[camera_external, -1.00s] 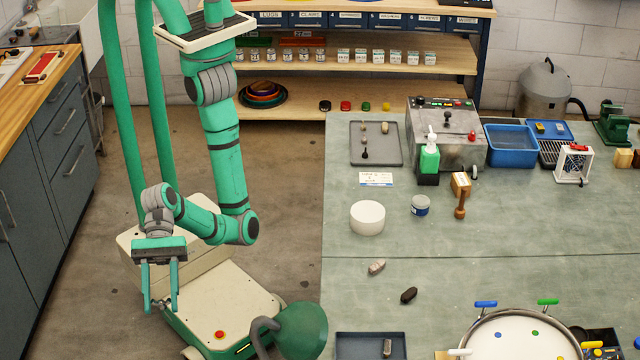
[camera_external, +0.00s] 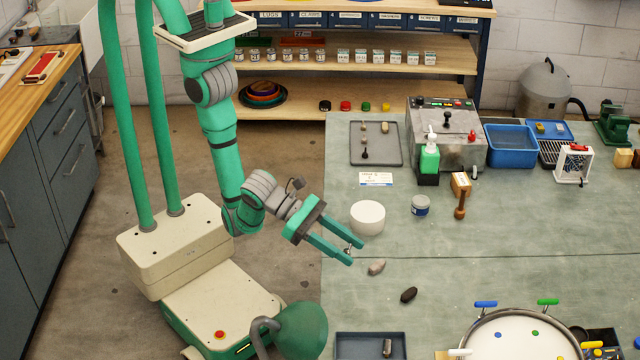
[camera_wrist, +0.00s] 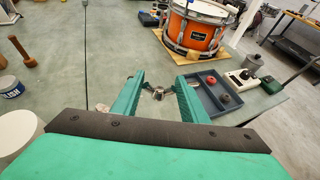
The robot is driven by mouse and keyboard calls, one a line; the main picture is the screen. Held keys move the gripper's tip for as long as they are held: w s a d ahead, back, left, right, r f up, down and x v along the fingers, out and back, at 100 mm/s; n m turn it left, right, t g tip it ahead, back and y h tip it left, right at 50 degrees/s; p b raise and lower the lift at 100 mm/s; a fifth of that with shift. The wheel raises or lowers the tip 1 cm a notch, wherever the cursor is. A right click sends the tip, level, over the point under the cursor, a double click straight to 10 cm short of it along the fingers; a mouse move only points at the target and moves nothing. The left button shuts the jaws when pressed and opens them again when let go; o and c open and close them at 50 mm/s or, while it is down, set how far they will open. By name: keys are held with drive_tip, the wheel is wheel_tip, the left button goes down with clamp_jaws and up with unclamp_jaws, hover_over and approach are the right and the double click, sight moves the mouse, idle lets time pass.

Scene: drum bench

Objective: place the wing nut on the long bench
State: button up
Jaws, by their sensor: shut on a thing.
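My gripper (camera_external: 354,252) is over the near left part of the large green-topped bench (camera_external: 470,220), just right of its left edge. Its two green fingers are shut on a small metal piece that appears to be the wing nut (camera_wrist: 158,93), between the fingertips in the wrist view. In the external view the nut (camera_external: 348,249) is tiny and partly hidden by the fingers. I cannot tell how high it is above the bench top.
A white cylinder (camera_external: 367,218) stands just beyond the fingers. A pale lump (camera_external: 376,268) and a dark lump (camera_external: 408,295) lie nearby. A dark tray (camera_external: 360,345) and a drum (camera_wrist: 198,30) are farther right in the wrist view. Bare bench top lies right of the lumps.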

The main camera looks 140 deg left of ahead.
drive_tip(key=s+a+f+n+g+y, duration=0.1)
drive_tip(key=s+a, duration=0.4)
drive_tip(key=a, duration=0.8)
drive_tip(key=s+a+f+n+g+y, duration=0.1)
drive_tip(key=s+a+n+g+y, duration=0.3)
drive_tip(key=a, duration=0.9)
drive_tip(key=shift+s+a+n+y, duration=0.35)
drive_tip(key=shift+s+n+y, duration=0.4)
drive_tip(key=shift+n, duration=0.25)
drive_tip(key=shift+w, duration=0.15)
hover_over(431, 239)
drive_tip(key=s, duration=0.1)
drive_tip(key=f, duration=0.8)
drive_tip(key=shift+s+d+f, duration=0.15)
drive_tip(key=shift+d, duration=0.15)
drive_tip(key=shift+w+a+f, duration=0.1)
drive_tip(key=shift+w+f, duration=0.1)
drive_tip(key=shift+f, duration=0.1)
drive_tip(key=f, duration=0.3)
drive_tip(key=shift+w+a, duration=0.2)
drive_tip(key=shift+w, duration=0.15)
drive_tip(key=shift+f, duration=0.3)
